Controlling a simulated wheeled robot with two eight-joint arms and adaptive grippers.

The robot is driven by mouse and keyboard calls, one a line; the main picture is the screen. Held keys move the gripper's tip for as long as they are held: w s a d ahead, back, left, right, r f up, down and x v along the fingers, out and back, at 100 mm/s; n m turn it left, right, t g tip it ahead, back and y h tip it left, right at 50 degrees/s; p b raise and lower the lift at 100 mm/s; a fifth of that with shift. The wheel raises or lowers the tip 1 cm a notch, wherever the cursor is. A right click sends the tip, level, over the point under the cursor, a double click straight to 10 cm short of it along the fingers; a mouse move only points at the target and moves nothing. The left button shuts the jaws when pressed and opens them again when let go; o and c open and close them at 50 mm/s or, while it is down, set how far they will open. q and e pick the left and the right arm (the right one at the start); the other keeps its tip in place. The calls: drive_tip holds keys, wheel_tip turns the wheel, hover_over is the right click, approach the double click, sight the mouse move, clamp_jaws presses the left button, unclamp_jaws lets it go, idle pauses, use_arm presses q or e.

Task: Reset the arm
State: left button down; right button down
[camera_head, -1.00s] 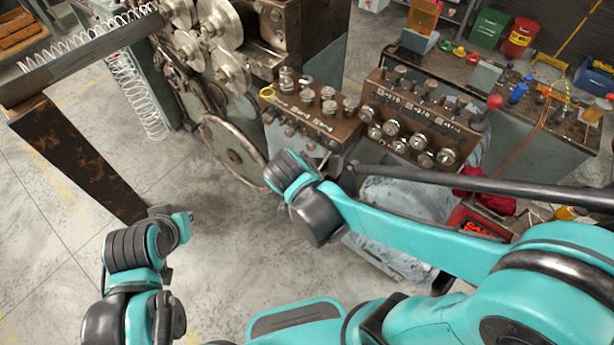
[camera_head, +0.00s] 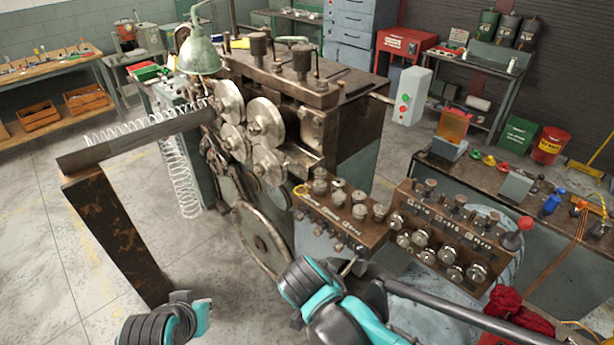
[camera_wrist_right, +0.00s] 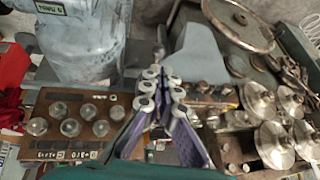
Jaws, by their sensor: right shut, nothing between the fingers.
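The task's object is my own arm. In the head view my right arm comes in from the lower right, and its black and teal wrist sits at bottom centre, in front of the control boxes. In the right wrist view my right gripper (camera_wrist_right: 161,50) is shut and empty, its grey fingers with purple sides drawn together. I cannot make out its fingertips clearly in the head view.
The spring coiler (camera_head: 290,120) stands at centre, a coiled spring on its bar at left. Two brown knob boxes (camera_head: 340,215) (camera_head: 445,232) stand close to my right wrist, the right one with a red-knobbed lever. A workbench (camera_head: 440,168) is at right. Grey floor is open at left.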

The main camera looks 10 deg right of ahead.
drive_tip(key=s+d+f+n+t+y+b, duration=0.1)
drive_tip(key=s+d+f+n+y+b, duration=0.2)
drive_tip(key=d+f+n+b, duration=0.4)
drive_tip(key=shift+s+d+f+n+t+b, duration=0.4)
drive_tip(key=shift+s+d+n+b, duration=0.3)
drive_tip(key=shift+n+b, duration=0.9)
drive_tip(key=shift+m+b, duration=0.3)
